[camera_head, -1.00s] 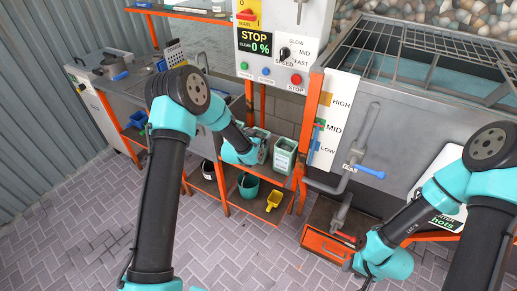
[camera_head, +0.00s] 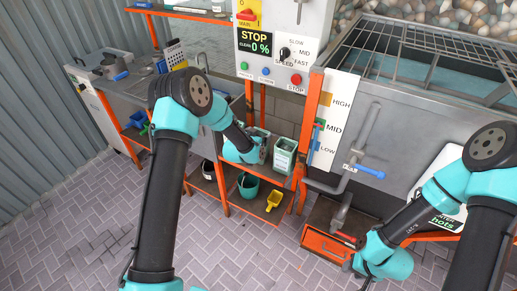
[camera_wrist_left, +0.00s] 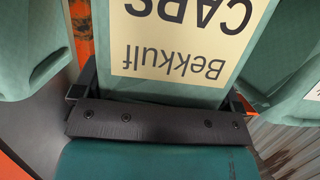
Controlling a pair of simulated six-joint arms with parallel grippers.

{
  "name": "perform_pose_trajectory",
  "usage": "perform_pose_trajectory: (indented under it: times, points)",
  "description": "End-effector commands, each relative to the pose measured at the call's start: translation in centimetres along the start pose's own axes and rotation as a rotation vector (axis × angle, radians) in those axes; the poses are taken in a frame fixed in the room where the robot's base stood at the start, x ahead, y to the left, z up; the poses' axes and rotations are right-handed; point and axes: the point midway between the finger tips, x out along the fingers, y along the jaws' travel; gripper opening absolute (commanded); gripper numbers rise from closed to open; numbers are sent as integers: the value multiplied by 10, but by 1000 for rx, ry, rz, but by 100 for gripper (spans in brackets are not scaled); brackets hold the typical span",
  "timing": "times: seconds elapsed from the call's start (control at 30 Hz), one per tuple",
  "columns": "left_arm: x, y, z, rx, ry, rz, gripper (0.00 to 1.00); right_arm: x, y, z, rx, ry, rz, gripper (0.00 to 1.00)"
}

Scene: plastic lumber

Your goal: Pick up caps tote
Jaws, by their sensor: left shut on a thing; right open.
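The green caps tote (camera_wrist_left: 175,60) fills the middle of the left wrist view. Its cream label reads CAPS and Bekkulf, upside down. My left gripper (camera_wrist_left: 160,95) is shut on it, with a finger at each side of the label face. In the head view my left gripper (camera_head: 263,151) is at the upper shelf, and its wrist hides most of the held tote (camera_head: 262,133). My right gripper (camera_head: 350,262) is low by the orange tray, open. Its fingers are hard to make out.
A pale green labelled tote (camera_head: 284,156) stands just right of my left gripper. Green totes flank the held one closely in the wrist view. Below are a green bucket (camera_head: 248,186) and a yellow scoop (camera_head: 273,201). An orange post (camera_head: 308,125) stands to the right.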

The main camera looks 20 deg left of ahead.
Motion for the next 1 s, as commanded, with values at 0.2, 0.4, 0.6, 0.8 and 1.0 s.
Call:
perform_pose_trajectory:
  times: [0.2,0.4,0.6,0.8,1.0]
  points:
    - [0,0,0,0,0,0,43,0,0,0,0,0,0,43]
    - [0,0,-1,1,1,0,37,0,0,0,0,0,0,43]
    - [-1,0,-4,1,2,0,37,0,0,0,0,0,0,43]
    - [-6,0,-22,1,4,-1,37,0,0,0,0,0,0,43]
    - [-24,9,-32,0,0,2,37,0,0,0,0,0,0,43]
